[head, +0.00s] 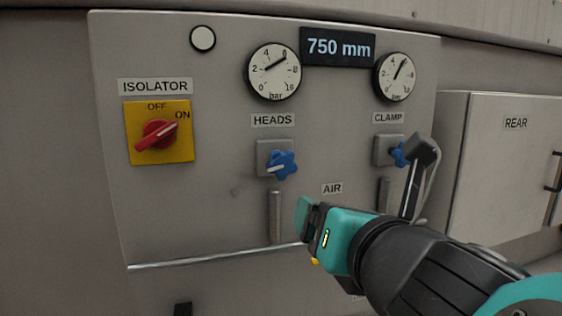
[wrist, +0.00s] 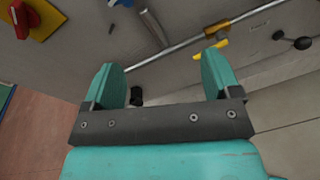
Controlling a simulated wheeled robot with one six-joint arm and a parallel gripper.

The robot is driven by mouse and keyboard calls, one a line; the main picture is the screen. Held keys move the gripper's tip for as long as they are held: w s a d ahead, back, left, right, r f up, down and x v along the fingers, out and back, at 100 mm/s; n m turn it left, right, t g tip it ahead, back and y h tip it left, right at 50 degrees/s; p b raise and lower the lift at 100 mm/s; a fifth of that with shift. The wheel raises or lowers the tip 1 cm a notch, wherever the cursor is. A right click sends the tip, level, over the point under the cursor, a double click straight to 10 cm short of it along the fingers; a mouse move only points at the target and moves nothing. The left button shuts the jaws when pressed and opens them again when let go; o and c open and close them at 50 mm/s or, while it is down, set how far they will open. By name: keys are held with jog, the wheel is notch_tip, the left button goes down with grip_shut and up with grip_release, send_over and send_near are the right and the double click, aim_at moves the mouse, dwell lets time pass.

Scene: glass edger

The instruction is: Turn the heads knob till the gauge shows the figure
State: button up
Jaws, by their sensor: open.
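The heads knob (head: 281,164) is a blue star-shaped knob with a white mark, under the HEADS label. Its gauge (head: 274,71) is a round white dial marked in bar; its dark needle points to the upper right, roughly by the 6. My gripper (head: 303,215) is open and empty, below and right of the heads knob and apart from it. In the wrist view my gripper (wrist: 162,78) shows two spread teal fingers with nothing between them. A bit of blue (wrist: 122,2) at the top edge there seems to be the heads knob, mostly cut off.
A red isolator switch (head: 157,134) on yellow sits left. The clamp knob (head: 398,154), under its gauge (head: 395,76), is partly behind my arm. A display (head: 338,47) reads 750 mm. A metal pipe (head: 275,217) hangs below the heads knob. A yellow handle (wrist: 216,50) lies near the fingers.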

notch_tip(320, 180, up, 3)
jog(key=s+a+n+t+y, duration=0.1)
jog(key=a+n+y, duration=0.1)
jog(key=n, duration=0.2)
jog(key=p, duration=1)
send_near(284, 163)
jog(key=shift+t, duration=0.3)
jog(key=p+x, duration=0.2)
jog(key=x, duration=0.1)
jog(key=p+x, duration=0.1)
jog(key=x, duration=0.3)
jog(key=p+x, duration=0.2)
jog(key=x, duration=0.1)
jog(key=shift+w+a+f+p, duration=0.15)
jog(key=shift+w+f+p, duration=0.05)
jog(key=shift+f+p, duration=0.1)
jog(key=shift+w+a+f, duration=0.1)
jog(key=shift+w+a, duration=0.05)
jog(key=shift+w, duration=0.3)
jog(key=c, duration=0.9)
